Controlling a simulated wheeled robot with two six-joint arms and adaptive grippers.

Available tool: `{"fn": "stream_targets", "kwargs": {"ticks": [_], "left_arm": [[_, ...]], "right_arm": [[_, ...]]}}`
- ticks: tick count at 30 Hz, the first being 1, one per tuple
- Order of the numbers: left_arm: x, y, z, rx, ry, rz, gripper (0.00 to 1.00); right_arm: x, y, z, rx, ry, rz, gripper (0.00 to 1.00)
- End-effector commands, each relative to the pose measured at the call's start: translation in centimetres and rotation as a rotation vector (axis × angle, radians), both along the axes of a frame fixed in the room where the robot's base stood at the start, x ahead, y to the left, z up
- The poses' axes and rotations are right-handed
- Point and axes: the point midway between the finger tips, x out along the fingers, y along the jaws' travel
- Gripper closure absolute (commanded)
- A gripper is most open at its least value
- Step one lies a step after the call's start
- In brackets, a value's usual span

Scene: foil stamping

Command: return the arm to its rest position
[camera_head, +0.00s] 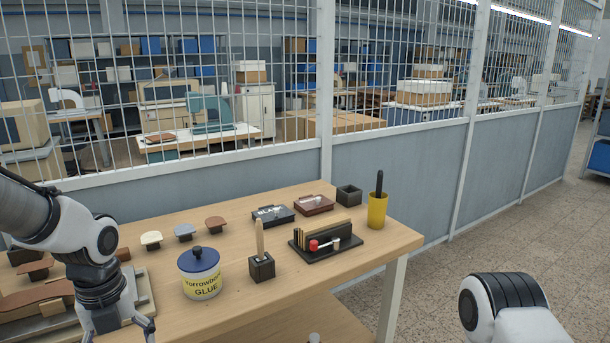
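My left arm (72,222) comes in from the left and bends down over the left end of the wooden table (330,262). My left gripper (120,331) points down at the bottom edge of the picture, in front of the grey stand at the table's left end. Its fingertips are cut off by the frame, so its opening and anything between the fingers are hidden. My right arm (505,305) shows only as a white and black joint at the lower right, apart from the table. Its gripper is out of view.
A glue tub (200,282) stands right of my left gripper. Beside it are a small dark holder (262,268), a black rack (326,247) and a yellow cup (377,210). Brown leather pieces (40,296) lie at left. A mesh fence (400,120) runs behind; floor at right is clear.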

Motion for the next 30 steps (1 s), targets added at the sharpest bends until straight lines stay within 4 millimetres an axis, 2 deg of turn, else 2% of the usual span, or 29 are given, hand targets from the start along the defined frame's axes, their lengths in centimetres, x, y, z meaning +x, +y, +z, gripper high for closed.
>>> {"fn": "stream_targets", "kwargs": {"ticks": [1, 7, 11, 17, 20, 23, 24, 27, 30], "left_arm": [[-0.3, 0.0, -1.2, 0.000, 0.029, 0.000, 0.24], [-1.5, -0.1, -5.4, 0.008, 0.136, -0.004, 0.24], [-3.2, -0.2, -8.7, 0.014, 0.230, -0.010, 0.24], [-8.2, -0.8, -15.3, 0.016, 0.420, -0.011, 0.24], [-11.7, -1.4, -19.5, 0.025, 0.505, 0.046, 0.24], [-16.9, -2.4, -24.7, 0.067, 0.577, 0.237, 0.24], [-19.6, -2.9, -27.1, 0.103, 0.592, 0.377, 0.24], [-25.0, -3.8, -31.3, 0.210, 0.554, 0.810, 0.24], [-27.4, -4.3, -33.5, 0.280, 0.442, 1.252, 0.24]], "right_arm": [[0.0, 0.0, 0.0, 0.000, 0.000, 0.000, 1.00], [0.0, 0.0, 0.0, 0.000, -0.001, 0.000, 1.00], [0.0, 0.0, 0.0, 0.000, -0.001, 0.000, 1.00], [0.0, 0.0, 0.0, 0.000, 0.000, 0.000, 1.00], [0.0, 0.0, 0.0, 0.000, 0.000, 0.000, 1.00], [0.0, 0.0, 0.0, 0.000, 0.000, 0.000, 1.00], [0.0, 0.0, 0.0, 0.000, 0.000, 0.000, 1.00], [0.0, 0.0, 0.0, 0.000, 0.000, 0.000, 1.00], [0.0, 0.0, 0.0, 0.000, 0.000, 0.000, 1.00]]}}
